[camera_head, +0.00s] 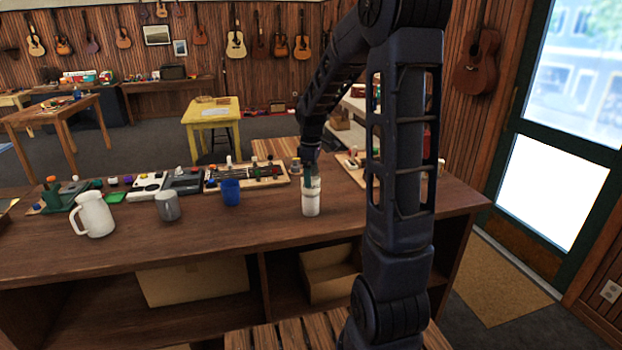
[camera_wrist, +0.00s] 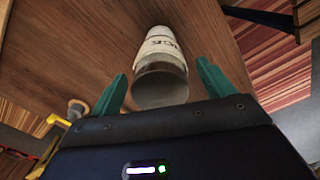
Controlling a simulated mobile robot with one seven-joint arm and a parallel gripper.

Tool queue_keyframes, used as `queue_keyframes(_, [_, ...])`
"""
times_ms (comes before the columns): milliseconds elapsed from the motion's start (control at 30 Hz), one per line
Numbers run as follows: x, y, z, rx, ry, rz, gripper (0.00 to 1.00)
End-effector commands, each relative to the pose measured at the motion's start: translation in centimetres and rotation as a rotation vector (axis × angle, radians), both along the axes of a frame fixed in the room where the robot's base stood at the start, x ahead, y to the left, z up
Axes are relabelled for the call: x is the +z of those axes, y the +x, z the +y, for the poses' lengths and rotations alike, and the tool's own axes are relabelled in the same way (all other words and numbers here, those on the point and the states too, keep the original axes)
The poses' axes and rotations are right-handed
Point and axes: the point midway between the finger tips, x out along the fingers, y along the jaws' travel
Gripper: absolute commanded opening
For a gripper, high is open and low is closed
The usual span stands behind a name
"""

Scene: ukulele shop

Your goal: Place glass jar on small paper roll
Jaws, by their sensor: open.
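A white upright cylinder (camera_head: 311,203) stands near the counter's front edge. It also shows in the wrist view, where its far part (camera_wrist: 160,45) is white with dark lettering. Its near end (camera_wrist: 160,85) is grey and looks glassy, which fits the glass jar standing on the small paper roll. I cannot tell for certain where one ends and the other begins. My gripper (camera_head: 310,174) points down over its top. In the wrist view, the open teal fingers (camera_wrist: 160,84) lie on either side of the grey end, with visible gaps.
A blue cup (camera_head: 231,192), a grey mug (camera_head: 167,206) and a white pitcher (camera_head: 93,215) stand left on the counter (camera_head: 260,228). A small brownish jar (camera_head: 295,166) stands behind my gripper. A tool board (camera_head: 247,178) lies behind the cups. The front strip is clear.

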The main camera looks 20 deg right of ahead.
Motion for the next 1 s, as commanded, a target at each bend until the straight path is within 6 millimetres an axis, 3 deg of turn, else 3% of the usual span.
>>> queue_keyframes(400, [7.9,0.0,0.0,0.0,0.0,-0.003,0.81])
queue_keyframes(733, [10.6,-0.3,0.0,-0.01,0.0,-0.005,0.81])
queue_keyframes(867, [11.5,-2.1,-0.2,-0.071,0.0,-0.03,0.81])
queue_keyframes(1000, [12.8,-5.6,-0.7,-0.201,0.003,-0.079,0.81])
